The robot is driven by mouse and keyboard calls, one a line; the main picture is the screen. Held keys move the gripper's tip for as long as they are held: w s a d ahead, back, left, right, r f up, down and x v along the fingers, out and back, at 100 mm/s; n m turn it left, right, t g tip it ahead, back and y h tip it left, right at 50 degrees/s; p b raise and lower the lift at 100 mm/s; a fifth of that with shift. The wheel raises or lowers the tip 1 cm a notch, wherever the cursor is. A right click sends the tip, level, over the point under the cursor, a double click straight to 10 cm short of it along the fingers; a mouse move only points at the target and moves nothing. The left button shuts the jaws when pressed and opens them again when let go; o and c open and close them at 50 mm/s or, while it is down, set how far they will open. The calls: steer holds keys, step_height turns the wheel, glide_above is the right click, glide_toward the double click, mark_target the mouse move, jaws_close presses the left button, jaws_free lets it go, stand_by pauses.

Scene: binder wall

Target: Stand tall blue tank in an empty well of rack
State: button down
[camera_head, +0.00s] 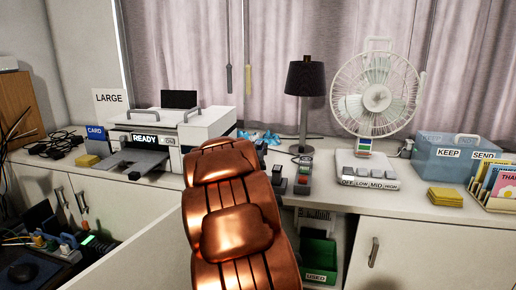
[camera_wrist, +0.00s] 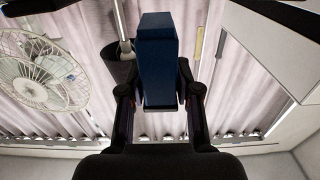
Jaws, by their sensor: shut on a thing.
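A tall dark blue tank (camera_wrist: 158,62) stands out between the fingers of my gripper (camera_wrist: 160,100) in the wrist view. The gripper is shut on it, with one dark finger on each side. In the head view my copper-coloured arm fills the middle and hides the gripper and the tank. I cannot make out the rack or its wells for certain. Small dark blocks (camera_head: 303,178) with red and green parts stand on the counter just right of my arm.
A printer (camera_head: 175,140) marked READY stands left of my arm. A black lamp (camera_head: 305,80), a white fan (camera_head: 376,95) and a blue box (camera_head: 440,158) stand to the right. A green bin (camera_head: 318,255) sits below the counter (camera_head: 390,205). A lower desk at bottom left holds small coloured items (camera_head: 45,240).

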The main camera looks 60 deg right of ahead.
steer(key=shift+f+b, duration=1.5)
steer(key=shift+f, duration=1.45)
steer(key=shift+f+b, duration=0.3)
steer(key=shift+f, duration=1.1)
steer(key=c, duration=0.7)
jaws_free()
steer(key=shift+v, duration=6.05)
